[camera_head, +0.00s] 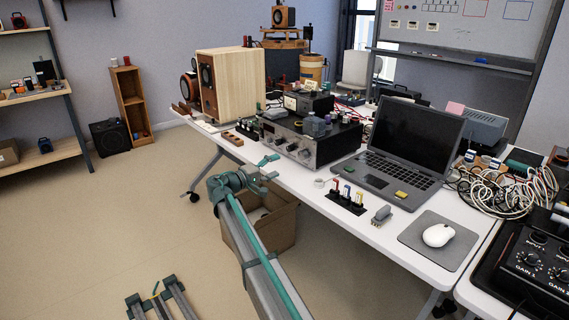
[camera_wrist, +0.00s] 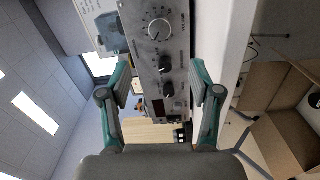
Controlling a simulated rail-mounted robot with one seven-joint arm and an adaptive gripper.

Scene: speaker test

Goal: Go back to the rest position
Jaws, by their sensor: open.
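My gripper (camera_head: 270,168) is in front of the white table's left part in the head view, above a cardboard box. Its teal fingers are spread apart. In the wrist view my gripper (camera_wrist: 160,78) is open, with nothing held between the fingers. The silver amplifier (camera_head: 298,146) stands on the table just beyond the gripper. Its knobbed front panel (camera_wrist: 158,45) shows sideways between and beyond the fingers in the wrist view. I cannot tell the exact gap to it.
The open cardboard box (camera_head: 283,232) stands on the floor beneath the gripper. The white table (camera_head: 372,232) holds a laptop (camera_head: 411,135), a mouse (camera_head: 438,235), small colored connectors (camera_head: 347,194) and a wooden speaker (camera_head: 236,85). Coiled white cables (camera_head: 508,189) lie at right. The floor at left is largely clear.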

